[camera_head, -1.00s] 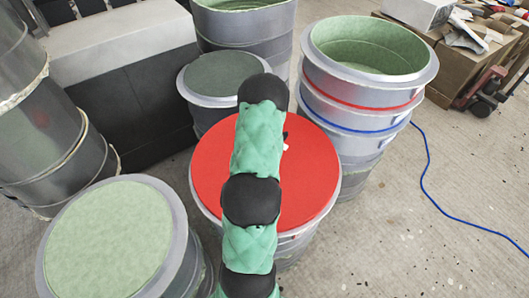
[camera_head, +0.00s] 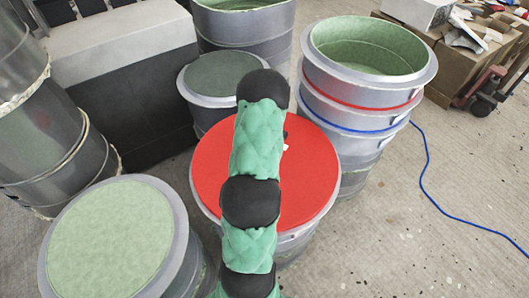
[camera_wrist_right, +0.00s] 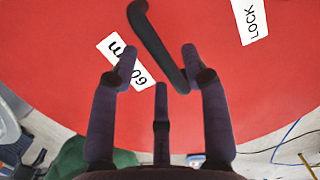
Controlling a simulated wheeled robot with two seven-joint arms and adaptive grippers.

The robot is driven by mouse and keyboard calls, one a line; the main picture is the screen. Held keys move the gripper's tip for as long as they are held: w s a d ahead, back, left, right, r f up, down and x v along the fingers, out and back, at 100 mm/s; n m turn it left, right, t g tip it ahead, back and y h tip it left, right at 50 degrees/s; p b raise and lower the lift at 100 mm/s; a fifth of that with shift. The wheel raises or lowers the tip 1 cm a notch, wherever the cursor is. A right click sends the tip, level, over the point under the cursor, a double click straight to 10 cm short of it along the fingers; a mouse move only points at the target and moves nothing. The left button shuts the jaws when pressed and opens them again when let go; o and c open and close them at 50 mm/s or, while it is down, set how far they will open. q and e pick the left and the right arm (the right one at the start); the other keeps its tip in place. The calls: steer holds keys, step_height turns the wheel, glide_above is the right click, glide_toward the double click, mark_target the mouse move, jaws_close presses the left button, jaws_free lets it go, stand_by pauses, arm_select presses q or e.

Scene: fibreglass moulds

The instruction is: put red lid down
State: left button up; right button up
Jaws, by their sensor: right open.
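The red lid (camera_head: 312,178) lies flat on top of a grey round mould (camera_head: 296,246) in the middle of the head view. My right arm crosses over it and hides part of it. In the right wrist view the lid (camera_wrist_right: 60,52) fills most of the picture, with white labels and a black bar-like handle (camera_wrist_right: 155,42). My right gripper (camera_wrist_right: 158,66) is open above the lid. The near end of the handle lies between its spread fingers; I cannot tell whether they touch it. My left gripper is not in view.
A mould with a pale green top (camera_head: 110,238) stands at left front. An open mould (camera_head: 365,100) stands close behind the lid on the right. A smaller grey-topped mould (camera_head: 218,75) is behind it. A blue cable (camera_head: 428,170) lies on open floor at right.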

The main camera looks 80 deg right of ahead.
step_height(320, 180, up, 9)
steer(key=p, duration=0.2)
steer(key=shift+s+a, duration=0.3)
steer(key=shift+s, duration=0.15)
steer(key=shift+r, duration=0.1)
steer(key=shift+r, duration=0.1)
